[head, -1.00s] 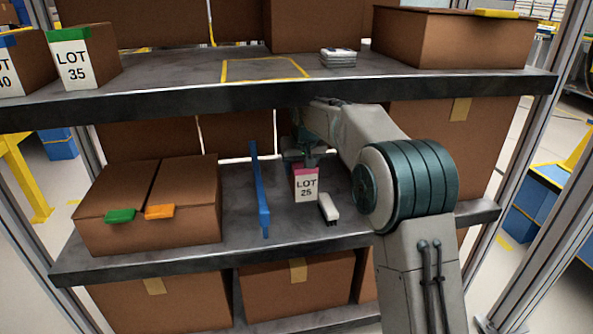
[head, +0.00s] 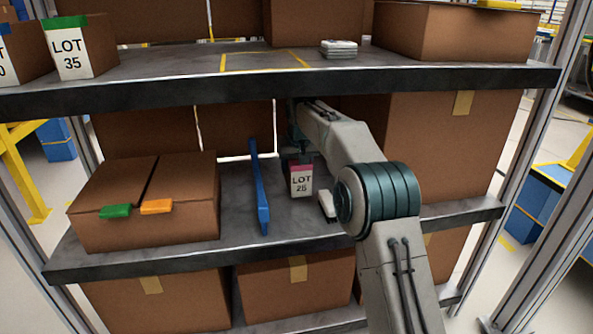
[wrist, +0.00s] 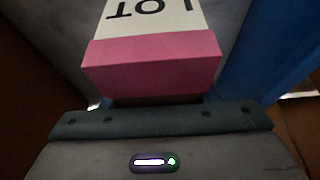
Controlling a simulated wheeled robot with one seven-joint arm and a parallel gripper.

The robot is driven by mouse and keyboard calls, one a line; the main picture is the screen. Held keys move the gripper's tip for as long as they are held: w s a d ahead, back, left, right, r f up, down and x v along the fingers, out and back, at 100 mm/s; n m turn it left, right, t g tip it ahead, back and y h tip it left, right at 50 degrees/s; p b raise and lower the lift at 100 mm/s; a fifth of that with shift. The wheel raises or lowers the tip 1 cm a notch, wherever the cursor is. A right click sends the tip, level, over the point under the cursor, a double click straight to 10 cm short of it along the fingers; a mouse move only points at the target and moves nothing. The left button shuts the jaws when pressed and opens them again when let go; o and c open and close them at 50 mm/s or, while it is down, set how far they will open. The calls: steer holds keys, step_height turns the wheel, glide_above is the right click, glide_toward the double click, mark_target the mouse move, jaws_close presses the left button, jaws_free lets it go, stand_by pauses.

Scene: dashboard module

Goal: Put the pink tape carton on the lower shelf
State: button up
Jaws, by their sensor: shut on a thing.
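The pink tape carton (head: 301,188) is a small brown box with a white "LOT 25" label and pink tape along its top edge. It is upright at the lower shelf (head: 225,233), between a blue divider and a white-topped device. I cannot tell whether its base touches the shelf. My gripper (head: 301,160) is shut on the carton from above and behind, partly hidden by my arm. In the wrist view the carton's pink top and label (wrist: 152,62) are close in front of my gripper; the fingertips are hidden.
An upright blue divider (head: 259,190) stands left of the carton, a small white-topped device (head: 327,206) to its right. A large brown box (head: 145,225) fills the shelf's left. The upper shelf (head: 270,90) overhangs my arm. Bare shelf lies in front of the carton.

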stand_by(0.3)
steer(key=shift+f, duration=0.55)
steer(key=o, duration=1.3)
steer(key=shift+f, duration=0.1)
